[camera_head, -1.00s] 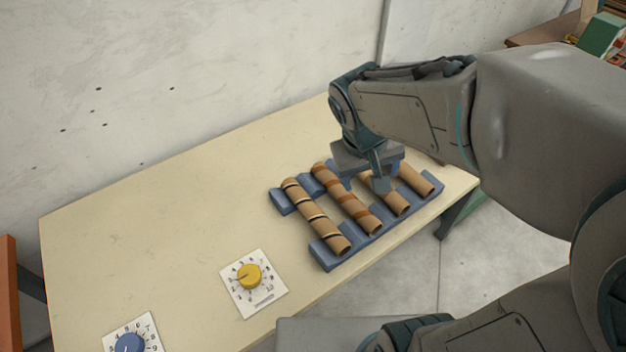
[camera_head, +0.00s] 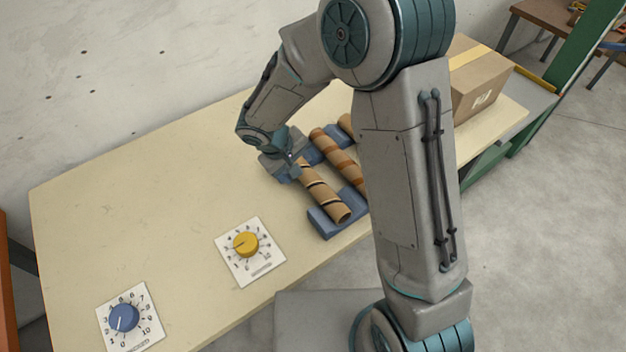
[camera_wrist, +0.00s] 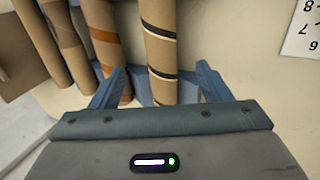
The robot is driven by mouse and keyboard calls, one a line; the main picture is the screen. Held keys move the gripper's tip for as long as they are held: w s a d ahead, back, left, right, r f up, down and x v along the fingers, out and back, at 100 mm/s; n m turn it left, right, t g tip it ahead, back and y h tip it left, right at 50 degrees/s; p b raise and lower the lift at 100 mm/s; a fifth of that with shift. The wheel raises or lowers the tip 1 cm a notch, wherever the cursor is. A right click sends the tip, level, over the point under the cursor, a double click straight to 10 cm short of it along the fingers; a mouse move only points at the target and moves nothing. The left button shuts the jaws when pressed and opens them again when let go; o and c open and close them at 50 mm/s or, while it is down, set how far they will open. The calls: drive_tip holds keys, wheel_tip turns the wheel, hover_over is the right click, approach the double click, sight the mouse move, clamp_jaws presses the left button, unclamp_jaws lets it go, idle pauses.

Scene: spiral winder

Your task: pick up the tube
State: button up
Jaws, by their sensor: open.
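Cardboard tubes lie side by side in a blue cradle (camera_head: 322,222) on the table. The leftmost tube (camera_head: 326,194) has black stripes; it also shows in the wrist view (camera_wrist: 160,40). Beside it lies a tube with orange-brown bands (camera_head: 338,150), seen in the wrist view too (camera_wrist: 103,38). My gripper (camera_head: 286,170) is at the far end of the black-striped tube. In the wrist view, my open fingers (camera_wrist: 158,88) stand apart, with the ends of the black-striped and orange-banded tubes showing between them. My arm hides much of the cradle's right side.
A yellow dial (camera_head: 246,244) and a blue dial (camera_head: 124,318) sit on white plates on the table's left part. The table (camera_head: 130,210) is bare behind them. A cardboard box (camera_head: 478,80) stands at the right end.

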sight(308, 177)
drive_tip(key=shift+p+x, duration=0.55)
drive_tip(key=shift+x, duration=3.85)
drive_tip(key=c, duration=1.1)
